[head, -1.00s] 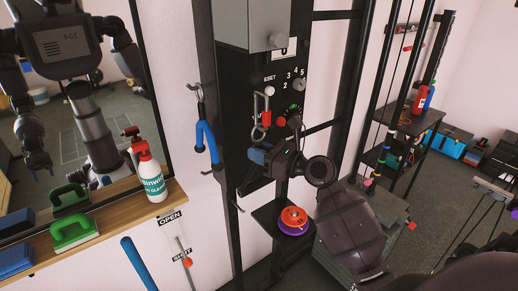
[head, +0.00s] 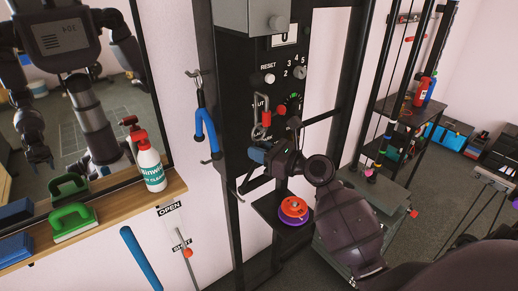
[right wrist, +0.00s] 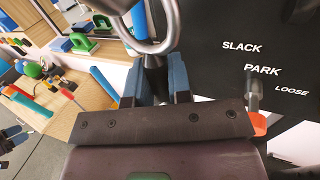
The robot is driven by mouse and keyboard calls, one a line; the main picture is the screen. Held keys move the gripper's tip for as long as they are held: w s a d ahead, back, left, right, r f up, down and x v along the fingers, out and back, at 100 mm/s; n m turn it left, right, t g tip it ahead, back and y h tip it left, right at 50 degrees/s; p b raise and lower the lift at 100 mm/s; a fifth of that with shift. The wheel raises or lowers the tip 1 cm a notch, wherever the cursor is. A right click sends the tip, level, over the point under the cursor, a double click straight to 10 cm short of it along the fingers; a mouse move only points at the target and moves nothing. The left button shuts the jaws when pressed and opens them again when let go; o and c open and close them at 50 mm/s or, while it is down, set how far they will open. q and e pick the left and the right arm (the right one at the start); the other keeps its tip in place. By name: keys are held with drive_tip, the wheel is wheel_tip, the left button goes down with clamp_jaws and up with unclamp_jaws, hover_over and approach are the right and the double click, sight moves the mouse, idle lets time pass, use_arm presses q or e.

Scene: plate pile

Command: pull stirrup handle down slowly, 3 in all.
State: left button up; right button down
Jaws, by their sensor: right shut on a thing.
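The gripper and wrist hide most of the handle.
A blue padded loop (head: 206,130) hangs on a hook left of the column. Red and purple discs (head: 293,207) sit on a small black shelf (head: 270,210) below my wrist. A wooden ledge (head: 110,213) holds a spray bottle (head: 149,165) and a green block (head: 73,222).

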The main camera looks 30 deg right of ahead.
sight(259, 178)
drive_tip(key=shift+f, duration=0.15)
drive_tip(key=shift+f+b, duration=0.55)
drive_tip(key=shift+f, duration=1)
drive_tip(key=shift+f+b, duration=0.55)
drive_tip(key=shift+f, duration=0.3)
drive_tip(key=shift+f+b, duration=0.35)
drive_tip(key=shift+f, duration=0.3)
drive_tip(key=shift+r+p, duration=0.8)
drive_tip(key=shift+r, duration=0.05)
drive_tip(key=shift+r+p, duration=0.4)
drive_tip(key=shift+p, duration=0.25)
